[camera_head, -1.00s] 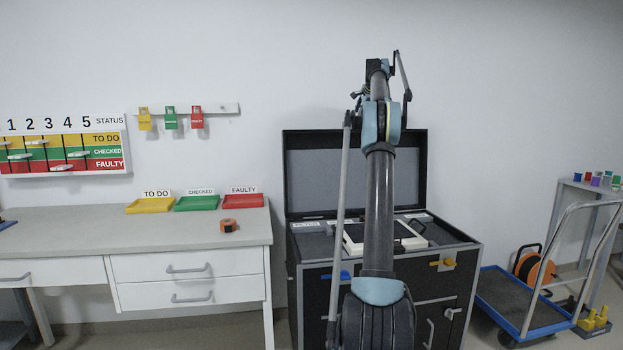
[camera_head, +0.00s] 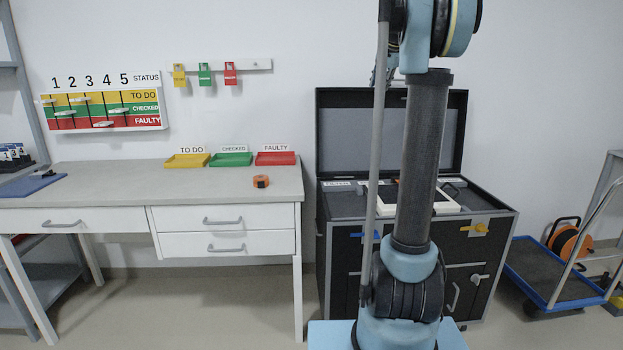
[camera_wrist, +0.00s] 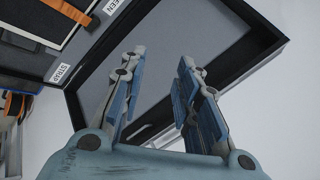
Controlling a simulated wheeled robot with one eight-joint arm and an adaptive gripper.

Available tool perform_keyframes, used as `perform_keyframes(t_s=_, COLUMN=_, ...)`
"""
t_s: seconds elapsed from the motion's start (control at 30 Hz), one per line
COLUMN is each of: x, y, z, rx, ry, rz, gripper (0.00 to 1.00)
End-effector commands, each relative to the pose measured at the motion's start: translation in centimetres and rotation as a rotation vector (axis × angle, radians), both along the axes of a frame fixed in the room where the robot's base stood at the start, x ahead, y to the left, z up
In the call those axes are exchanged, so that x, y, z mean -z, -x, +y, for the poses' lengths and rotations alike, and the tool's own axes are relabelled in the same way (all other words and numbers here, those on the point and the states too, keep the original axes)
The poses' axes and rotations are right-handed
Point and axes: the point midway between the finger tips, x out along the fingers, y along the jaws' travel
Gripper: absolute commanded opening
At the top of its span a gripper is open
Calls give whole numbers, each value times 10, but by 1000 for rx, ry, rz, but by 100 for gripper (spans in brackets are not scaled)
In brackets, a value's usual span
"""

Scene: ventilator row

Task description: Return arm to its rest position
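My arm rises in front of the black case in the head view, its upper end reaching the top edge of the picture. My gripper shows in the wrist view (camera_wrist: 160,75). Its two blue-padded fingers are spread apart, with nothing between them. Behind the fingers is the raised lid (camera_wrist: 215,60) of the black case, apart from them as far as I can tell. The black case (camera_head: 480,262) stands behind my arm with its lid open. A white-framed tray (camera_head: 445,205) lies on its top, partly hidden by my arm.
A white desk (camera_head: 110,187) stands left, with yellow (camera_head: 187,160), green (camera_head: 231,159) and red (camera_head: 275,158) trays and an orange tape measure (camera_head: 261,181). A status board (camera_head: 104,103) hangs above. A blue-edged cart (camera_head: 545,275) stands right. Floor before the desk is clear.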

Motion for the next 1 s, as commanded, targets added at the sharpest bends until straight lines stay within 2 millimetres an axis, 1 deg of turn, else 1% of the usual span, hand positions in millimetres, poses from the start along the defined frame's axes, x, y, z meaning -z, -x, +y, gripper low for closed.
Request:
perform_keyframes(t_s=0.03, x=8, y=19, z=8, rx=-26, ry=15, rz=10, gripper=30)
perform_keyframes(t_s=0.27, x=49, y=98, z=32, rx=-149, ry=94, rz=59, gripper=30)
perform_keyframes(t_s=0.3, x=57, y=112, z=36, rx=-172, ry=108, rz=68, gripper=30)
perform_keyframes(t_s=0.37, x=70, y=134, z=41, rx=-203, ry=128, rz=80, gripper=30)
perform_keyframes(t_s=0.4, x=79, y=148, z=44, rx=-225, ry=141, rz=88, gripper=30)
perform_keyframes(t_s=0.57, x=118, y=206, z=57, rx=-313, ry=192, rz=122, gripper=30)
perform_keyframes(t_s=0.7, x=155, y=256, z=65, rx=-388, ry=235, rz=152, gripper=30)
perform_keyframes(t_s=0.77, x=172, y=277, z=68, rx=-422, ry=253, rz=163, gripper=30)
perform_keyframes(t_s=0.9, x=214, y=327, z=74, rx=-499, ry=294, rz=193, gripper=30)
perform_keyframes(t_s=0.97, x=233, y=348, z=76, rx=-532, ry=310, rz=206, gripper=30)
perform_keyframes(t_s=1.0, x=246, y=362, z=77, rx=-553, ry=321, rz=215, gripper=30)
